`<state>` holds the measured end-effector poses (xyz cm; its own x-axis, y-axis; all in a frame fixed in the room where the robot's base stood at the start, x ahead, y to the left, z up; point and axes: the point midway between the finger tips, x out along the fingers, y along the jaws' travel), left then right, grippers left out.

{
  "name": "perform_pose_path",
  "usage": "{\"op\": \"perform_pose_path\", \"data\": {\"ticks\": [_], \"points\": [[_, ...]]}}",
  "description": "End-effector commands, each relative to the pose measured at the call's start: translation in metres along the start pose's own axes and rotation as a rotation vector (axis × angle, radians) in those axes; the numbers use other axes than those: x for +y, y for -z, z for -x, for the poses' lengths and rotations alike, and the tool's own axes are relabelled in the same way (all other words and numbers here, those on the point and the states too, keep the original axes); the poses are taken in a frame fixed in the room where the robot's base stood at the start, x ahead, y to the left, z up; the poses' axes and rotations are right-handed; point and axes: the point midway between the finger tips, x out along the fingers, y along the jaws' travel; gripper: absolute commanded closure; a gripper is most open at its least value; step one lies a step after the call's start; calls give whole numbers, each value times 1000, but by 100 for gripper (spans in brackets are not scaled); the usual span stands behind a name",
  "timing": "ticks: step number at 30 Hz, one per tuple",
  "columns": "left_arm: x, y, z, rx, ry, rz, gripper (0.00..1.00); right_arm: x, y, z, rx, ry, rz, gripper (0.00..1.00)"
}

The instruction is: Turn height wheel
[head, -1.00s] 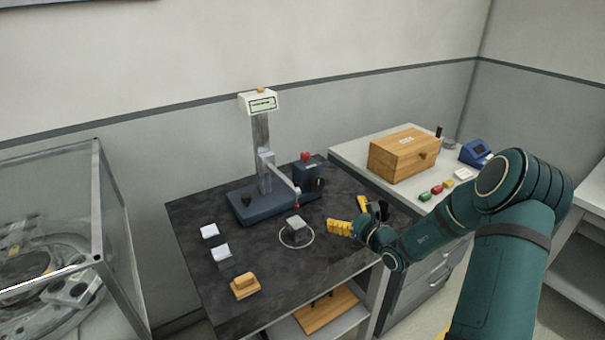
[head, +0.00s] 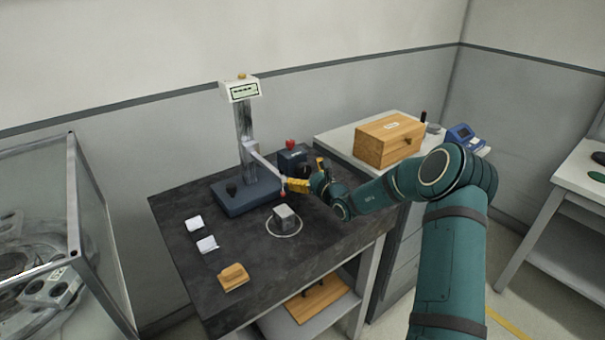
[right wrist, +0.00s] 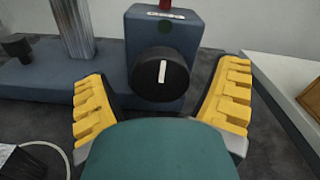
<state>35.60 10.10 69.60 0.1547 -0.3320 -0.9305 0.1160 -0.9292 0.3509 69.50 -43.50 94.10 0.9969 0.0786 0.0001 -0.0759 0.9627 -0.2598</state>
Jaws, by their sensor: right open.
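The black round wheel (right wrist: 160,74) with a white upright mark is on the front of a blue box in the right wrist view. I take it for the height wheel. The blue box (head: 290,158) has a red knob on top and stands beside the measuring column (head: 245,135) on its blue base. My right gripper (head: 308,174) is open in front of the box, and hides the wheel in the head view. In the right wrist view its yellow fingers (right wrist: 163,80) are spread left and right of the wheel, apart from it. My left gripper is not in view.
A grey block (head: 284,217) sits inside a ring on the dark table (head: 185,270). The column's side arm (head: 267,163) reaches close to my right gripper. A smaller black knob (right wrist: 17,47) is on the base. A wooden box (head: 385,143) stands right.

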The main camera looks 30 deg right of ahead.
Motion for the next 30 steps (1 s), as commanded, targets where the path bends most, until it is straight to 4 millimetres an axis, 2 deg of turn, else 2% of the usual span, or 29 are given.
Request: {"op": "perform_pose_path", "data": {"ticks": [5, 13, 14, 15, 19, 20, 30], "points": [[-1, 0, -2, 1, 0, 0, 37, 0, 0, -10, 0, 0, 0, 13], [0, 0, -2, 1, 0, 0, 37, 0, 0, -11, 0, 1, -1, 13], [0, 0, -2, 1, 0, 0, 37, 0, 0, -11, 0, 1, -1, 17], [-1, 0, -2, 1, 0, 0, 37, 0, 0, -11, 0, 1, -1, 31], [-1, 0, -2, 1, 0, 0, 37, 0, 0, -11, 0, 1, -1, 77], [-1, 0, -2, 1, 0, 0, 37, 0, 0, -11, 0, 1, 0, 81], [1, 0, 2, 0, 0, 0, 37, 0, -1, -11, 1, 0, -35, 81]]}}
